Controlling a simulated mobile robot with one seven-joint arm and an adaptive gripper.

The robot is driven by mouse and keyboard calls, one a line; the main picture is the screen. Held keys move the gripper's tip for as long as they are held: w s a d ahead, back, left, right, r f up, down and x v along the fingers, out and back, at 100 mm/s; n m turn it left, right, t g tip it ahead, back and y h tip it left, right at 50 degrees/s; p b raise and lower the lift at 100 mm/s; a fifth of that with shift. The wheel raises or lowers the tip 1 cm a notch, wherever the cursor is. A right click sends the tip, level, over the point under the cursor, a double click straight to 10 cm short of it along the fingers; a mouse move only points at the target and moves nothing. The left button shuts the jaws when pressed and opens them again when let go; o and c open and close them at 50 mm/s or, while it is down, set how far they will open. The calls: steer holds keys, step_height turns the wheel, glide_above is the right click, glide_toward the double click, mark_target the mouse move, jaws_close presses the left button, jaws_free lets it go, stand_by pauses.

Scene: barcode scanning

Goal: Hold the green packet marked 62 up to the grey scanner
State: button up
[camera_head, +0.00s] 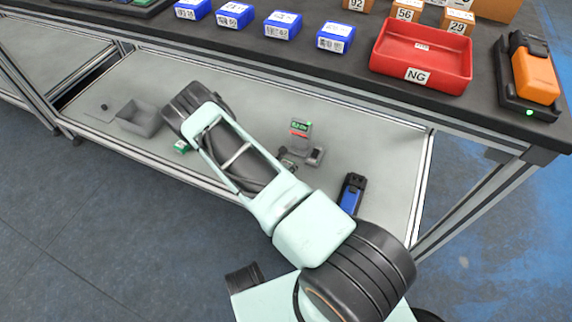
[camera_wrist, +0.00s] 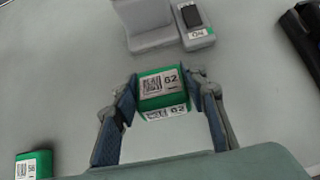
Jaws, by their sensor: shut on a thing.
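The green packet marked 62 (camera_wrist: 158,87) is between the two fingers of my gripper (camera_wrist: 165,100) in the wrist view. My gripper is shut on it, and its white label with the code and number faces the camera. A grey stand-like unit (camera_wrist: 150,28), which looks like the scanner, is just beyond the packet, with a visible gap between them. In the head view this grey unit (camera_head: 302,150) stands on the lower shelf with a lit green display above a red strip.
A small grey device (camera_wrist: 194,25) with a dark window stands beside the grey unit. Another green packet (camera_wrist: 34,165) lies at lower left. On the shelf are a grey bin (camera_head: 139,118) and a blue-and-black device (camera_head: 352,192). The upper table holds a red NG tray (camera_head: 388,72) and several boxes.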

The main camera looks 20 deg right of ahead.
steer(key=s+f+p+v, duration=0.1)
steer(key=p+v, duration=0.9)
steer(key=v, duration=0.6)
steer(key=shift+r, duration=0.15)
steer(key=shift+s+a, duration=0.15)
